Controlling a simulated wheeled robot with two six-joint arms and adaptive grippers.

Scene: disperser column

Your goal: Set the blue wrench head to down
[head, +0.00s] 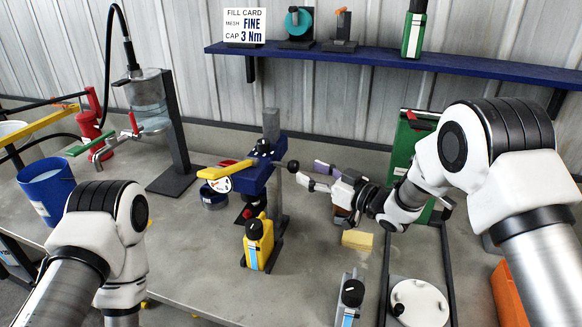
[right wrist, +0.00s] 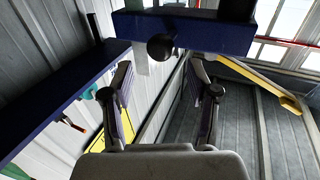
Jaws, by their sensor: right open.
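The blue wrench head (head: 253,179) stands on a post on the bench in the head view, with a yellow lever (head: 224,170) reaching out to the left. A black ball knob (head: 293,166) sticks out on its right side. In the right wrist view the blue head (right wrist: 190,30) spans the top, with the black knob (right wrist: 161,47) ahead between the fingers and the yellow lever (right wrist: 262,84) sloping down right. My right gripper (head: 311,174) is open, its fingertips just right of the knob; no grip on it shows. My left gripper is out of view.
A yellow bottle (head: 258,243) stands in front of the wrench head. A small yellow block (head: 357,240) lies below my right wrist. A green panel (head: 405,150) stands behind my right arm. A blue shelf (head: 400,60) runs along the wall; a blue bucket (head: 46,188) is at left.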

